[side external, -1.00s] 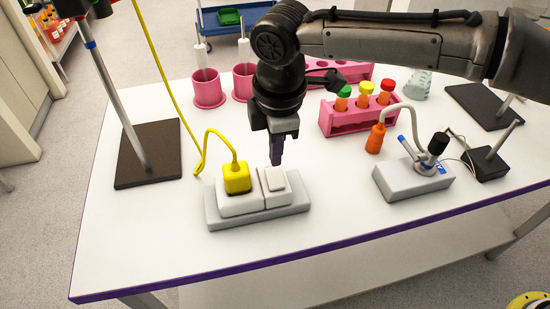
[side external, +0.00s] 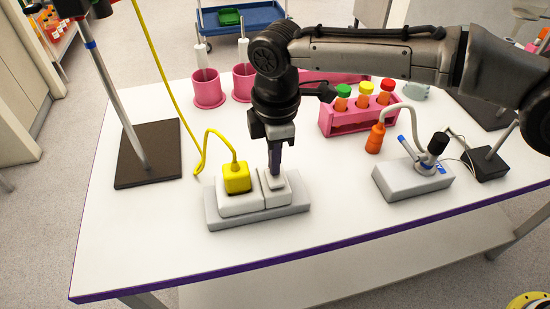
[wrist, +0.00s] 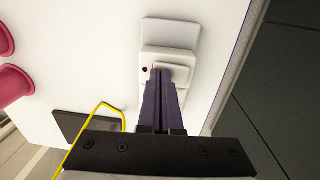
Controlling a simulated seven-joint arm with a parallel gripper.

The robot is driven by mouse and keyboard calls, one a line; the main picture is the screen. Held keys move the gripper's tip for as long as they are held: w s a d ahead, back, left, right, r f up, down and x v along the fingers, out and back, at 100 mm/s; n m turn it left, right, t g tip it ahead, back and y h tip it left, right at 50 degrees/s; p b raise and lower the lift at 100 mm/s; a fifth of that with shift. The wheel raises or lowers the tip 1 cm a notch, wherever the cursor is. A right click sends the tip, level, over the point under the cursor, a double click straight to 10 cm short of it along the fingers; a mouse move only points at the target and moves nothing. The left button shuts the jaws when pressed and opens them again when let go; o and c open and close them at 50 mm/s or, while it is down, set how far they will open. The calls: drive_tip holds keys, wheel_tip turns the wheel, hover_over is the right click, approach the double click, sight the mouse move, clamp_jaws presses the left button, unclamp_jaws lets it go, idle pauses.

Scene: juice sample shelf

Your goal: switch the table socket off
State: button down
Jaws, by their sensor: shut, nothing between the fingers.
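The table socket is a light grey block (side external: 222,219) near the front of the white table. Its left half holds a yellow plug (side external: 237,178) with a yellow cable. Its right half carries a white rocker switch (side external: 279,186). My gripper (side external: 275,172) is shut and empty, pointing down with its fingertips at the back part of the switch. I cannot tell whether they touch it. In the wrist view, the shut purple fingers (wrist: 162,78) reach to the switch block (wrist: 178,73), and a small dark red spot (wrist: 146,69) shows beside them. The fingers hide part of the switch.
A pink rack (side external: 352,121) with capped orange tubes stands behind to the right. A grey device (side external: 411,180) with a hose is right of the socket. A dark stand base (side external: 148,154) is at left. The table front is clear.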

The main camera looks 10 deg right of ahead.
sight(278, 181)
drive_tip(key=shift+s+f, duration=0.2)
drive_tip(key=shift+f, duration=0.2)
drive_tip(key=shift+s, duration=0.75)
wheel_tip(278, 181, up, 15)
drive_tip(key=shift+s+f, duration=0.15)
drive_tip(key=shift+s, duration=0.15)
drive_tip(key=shift+t, duration=0.4)
idle(0.5)
drive_tip(key=f, duration=0.4)
drive_tip(key=w+f, duration=0.1)
drive_tip(key=f, duration=0.4)
drive_tip(key=w+f, duration=0.1)
drive_tip(key=f, duration=0.3)
drive_tip(key=shift+f, duration=0.35)
